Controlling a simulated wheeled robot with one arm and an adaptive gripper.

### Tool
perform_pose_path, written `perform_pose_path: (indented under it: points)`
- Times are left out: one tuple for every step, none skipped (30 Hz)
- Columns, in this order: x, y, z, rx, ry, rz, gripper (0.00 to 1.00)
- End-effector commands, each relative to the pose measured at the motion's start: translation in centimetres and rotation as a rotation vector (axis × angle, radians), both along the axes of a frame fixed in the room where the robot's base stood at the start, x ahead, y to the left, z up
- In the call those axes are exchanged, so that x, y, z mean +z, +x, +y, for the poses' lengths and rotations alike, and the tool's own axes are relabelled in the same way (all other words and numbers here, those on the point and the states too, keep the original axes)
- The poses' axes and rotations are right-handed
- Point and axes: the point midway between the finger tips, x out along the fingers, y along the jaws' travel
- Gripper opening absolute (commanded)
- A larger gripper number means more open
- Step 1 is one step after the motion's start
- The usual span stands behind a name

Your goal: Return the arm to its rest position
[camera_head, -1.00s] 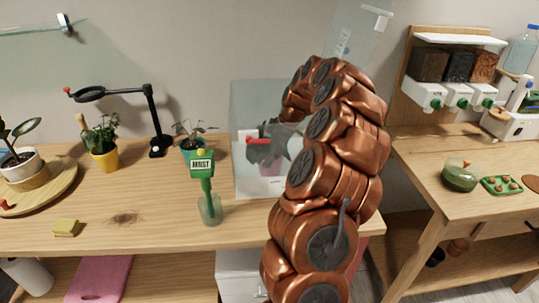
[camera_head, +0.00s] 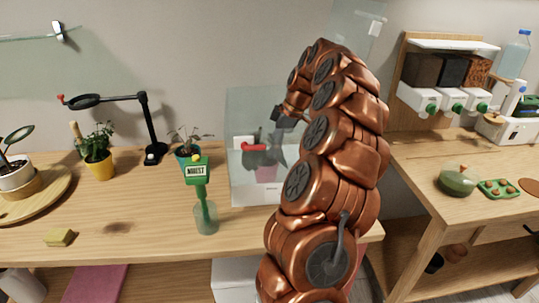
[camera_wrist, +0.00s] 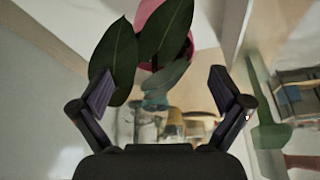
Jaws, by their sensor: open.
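My copper arm rises at the right of centre in the head view and bends over at the top. My gripper (camera_head: 283,117) hangs at its end, near the upper part of a clear box (camera_head: 240,190), and is partly hidden by the arm. In the wrist view my gripper (camera_wrist: 160,90) is open, its two dark fingers wide apart. Large green leaves (camera_wrist: 150,45) and a pink pot (camera_wrist: 175,40) show beyond and between the fingers. I cannot tell whether the leaves touch the fingers. In the head view a pinkish pot (camera_head: 262,163) shows dimly through the box.
A green moisture meter (camera_head: 197,171) stands in a glass vase (camera_head: 206,219) left of the box. A black magnifier lamp (camera_head: 150,125), a yellow pot (camera_head: 98,167) and a sponge (camera_head: 59,238) are farther left. Dispensers (camera_head: 450,98) hang above the right table (camera_head: 415,175).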

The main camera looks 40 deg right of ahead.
Motion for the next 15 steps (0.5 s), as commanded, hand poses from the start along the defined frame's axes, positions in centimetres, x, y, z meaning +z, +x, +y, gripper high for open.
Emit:
perform_pose_path:
  points:
    - [0.3,-0.05,-0.15,-0.002,-0.002,-0.003,1.0]
    - [0.47,-0.09,-0.21,-0.002,-0.003,-0.004,1.0]
    - [0.65,-0.14,-0.25,-0.002,-0.003,-0.004,1.0]
    - [0.75,-0.17,-0.27,-0.002,-0.003,-0.004,1.0]
    - [0.83,-0.2,-0.28,-0.002,-0.003,-0.004,1.0]
    - [0.88,-0.23,-0.28,-0.002,-0.002,-0.003,1.0]
    - [0.91,-0.25,-0.28,-0.002,-0.002,-0.003,1.0]
    - [0.93,-0.26,-0.28,-0.001,-0.002,-0.002,1.0]
    - [0.95,-0.26,-0.27,-0.001,-0.002,-0.002,1.0]
    - [0.95,-0.28,-0.27,-0.001,-0.002,-0.002,1.0]
    - [0.94,-0.27,-0.26,-0.001,-0.001,-0.002,1.0]
    - [0.94,-0.27,-0.26,-0.001,-0.002,-0.002,1.0]
    - [0.93,-0.27,-0.26,-0.001,-0.001,-0.002,1.0]
    - [0.94,-0.27,-0.26,-0.001,-0.001,-0.002,1.0]
    - [0.93,-0.28,-0.25,-0.001,-0.001,-0.002,1.0]
